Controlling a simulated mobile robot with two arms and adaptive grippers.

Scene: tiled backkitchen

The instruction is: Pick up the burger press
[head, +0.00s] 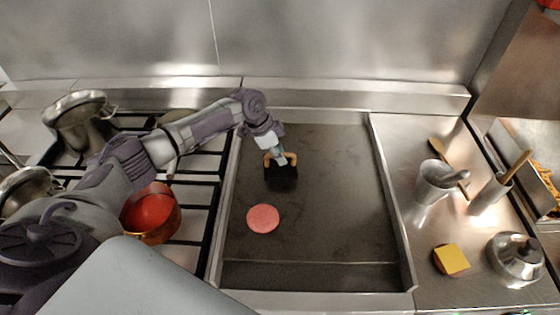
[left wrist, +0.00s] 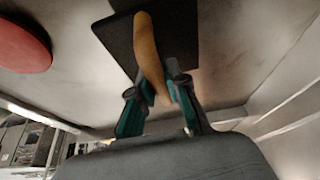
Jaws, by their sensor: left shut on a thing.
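The burger press shows as a black rectangular plate (head: 281,178) with a tan wooden handle, over the griddle in the head view. In the left wrist view its handle (left wrist: 147,50) lies between my fingers and its dark plate (left wrist: 185,35) is behind it. My left gripper (head: 283,160) is shut on the handle; in the left wrist view the teal-marked fingers (left wrist: 160,105) are on either side of it. I cannot tell whether the plate touches the griddle. My right gripper is not in view.
A pink patty (head: 263,218) lies on the griddle (head: 340,220), left of centre. A red pot (head: 151,213) stands on the burners at left. Right of the griddle are a metal cup (head: 434,182), a cheese-topped patty (head: 451,259) and a metal lidded pot (head: 516,260). The griddle's right side is clear.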

